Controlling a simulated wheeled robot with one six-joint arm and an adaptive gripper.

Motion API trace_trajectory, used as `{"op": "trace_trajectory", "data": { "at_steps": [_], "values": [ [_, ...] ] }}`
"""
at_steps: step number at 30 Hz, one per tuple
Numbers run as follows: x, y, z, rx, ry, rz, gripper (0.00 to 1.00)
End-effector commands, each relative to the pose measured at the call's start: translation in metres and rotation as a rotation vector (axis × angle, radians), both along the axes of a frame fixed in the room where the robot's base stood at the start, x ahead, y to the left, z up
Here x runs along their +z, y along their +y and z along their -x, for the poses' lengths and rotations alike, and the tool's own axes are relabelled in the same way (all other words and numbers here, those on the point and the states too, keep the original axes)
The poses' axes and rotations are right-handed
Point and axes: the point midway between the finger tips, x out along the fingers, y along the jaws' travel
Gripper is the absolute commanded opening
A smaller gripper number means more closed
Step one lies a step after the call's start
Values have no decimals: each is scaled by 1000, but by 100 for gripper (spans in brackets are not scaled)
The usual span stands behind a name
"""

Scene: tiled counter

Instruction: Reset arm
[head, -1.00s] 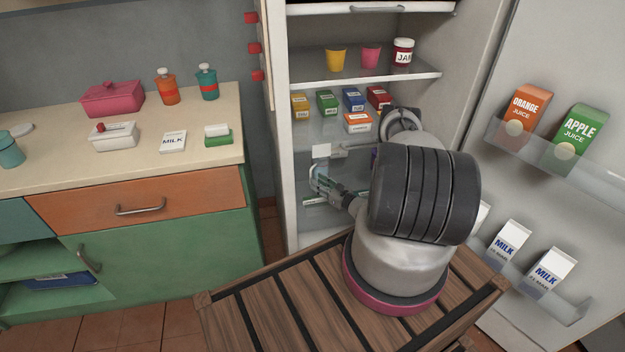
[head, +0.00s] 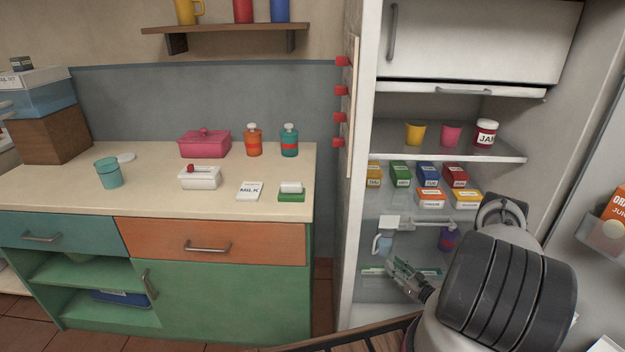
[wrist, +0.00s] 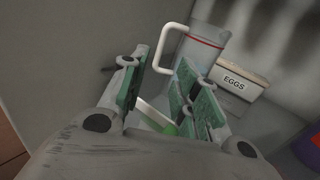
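My gripper (head: 407,272) reaches into the lower part of the open fridge (head: 362,200). In the wrist view its two green-padded fingers (wrist: 162,98) stand apart, with a clear gap and nothing held between them. A clear pitcher (wrist: 212,48) with a white handle and red line stands just beyond the fingertips. It also shows in the head view (head: 383,243), just above and left of the gripper. My arm hides part of the fridge's lower right.
An eggs carton (wrist: 232,82) stands beside the pitcher. Several small boxes (head: 400,174) fill the shelf above, and cups and a jam jar (head: 485,135) the top one. The open fridge door (head: 590,240) is at right. The counter (head: 70,190) is at left.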

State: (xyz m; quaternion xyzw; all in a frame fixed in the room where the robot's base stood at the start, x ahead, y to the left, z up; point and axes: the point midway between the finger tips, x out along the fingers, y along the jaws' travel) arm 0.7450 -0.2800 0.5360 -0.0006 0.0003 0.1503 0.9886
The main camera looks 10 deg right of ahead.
Motion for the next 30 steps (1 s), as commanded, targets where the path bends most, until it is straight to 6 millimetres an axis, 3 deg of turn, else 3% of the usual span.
{"op": "trace_trajectory", "data": {
  "at_steps": [5, 11, 15, 20, 30],
  "values": [
    [-14, 20, 15, 84, 61, 6, 31],
    [-22, 80, 73, 305, 171, -23, 31],
    [15, 100, 109, 539, 217, 32, 31],
    [67, 105, 134, 775, 232, 141, 31],
    [216, 90, 185, 1317, 208, 564, 31]
  ]
}}
